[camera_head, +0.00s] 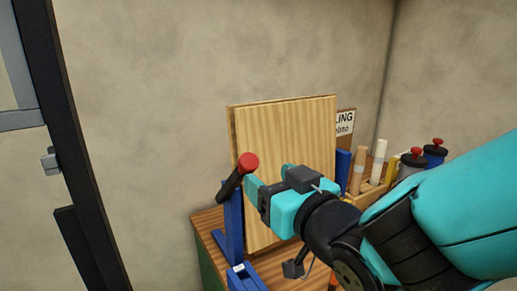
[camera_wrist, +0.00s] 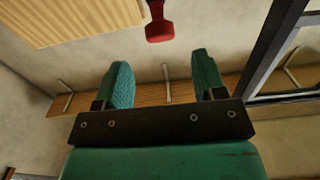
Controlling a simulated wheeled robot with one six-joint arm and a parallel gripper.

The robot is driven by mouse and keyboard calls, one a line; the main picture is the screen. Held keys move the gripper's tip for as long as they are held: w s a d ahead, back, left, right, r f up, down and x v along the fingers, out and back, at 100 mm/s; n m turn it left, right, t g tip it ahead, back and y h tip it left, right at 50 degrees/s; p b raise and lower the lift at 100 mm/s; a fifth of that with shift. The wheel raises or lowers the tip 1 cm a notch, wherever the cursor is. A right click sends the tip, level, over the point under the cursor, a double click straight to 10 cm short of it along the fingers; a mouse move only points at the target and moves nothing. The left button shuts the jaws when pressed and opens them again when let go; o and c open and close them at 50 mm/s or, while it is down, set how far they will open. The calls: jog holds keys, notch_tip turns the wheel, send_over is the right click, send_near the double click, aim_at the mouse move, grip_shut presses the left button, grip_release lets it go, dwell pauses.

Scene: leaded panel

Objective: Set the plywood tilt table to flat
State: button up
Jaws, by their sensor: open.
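The plywood tilt table (camera_head: 285,160) stands steeply tilted, close to upright, on a blue frame (camera_head: 234,222). A black lever with a red knob (camera_head: 248,162) sticks out at its left side. My gripper (camera_head: 251,186) is beside the lever, just below and right of the knob. In the wrist view my gripper (camera_wrist: 164,72) is open and empty. The red knob (camera_wrist: 160,31) shows just beyond the gap between the fingers, apart from them. The plywood (camera_wrist: 75,20) fills the upper left there. The far side of the frame is mostly hidden by my arm.
The frame stands on a wooden bench (camera_head: 209,219). To the right are a rack with upright rolls (camera_head: 379,160), dark canisters with red tops (camera_head: 435,153) and a sign (camera_head: 345,122) behind the plywood. A dark-framed door (camera_head: 62,130) is at the left. The space left of the lever is clear.

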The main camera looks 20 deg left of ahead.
aim_at(252, 165)
jog(key=p+x, duration=0.3)
jog(key=x, duration=0.5)
grip_shut()
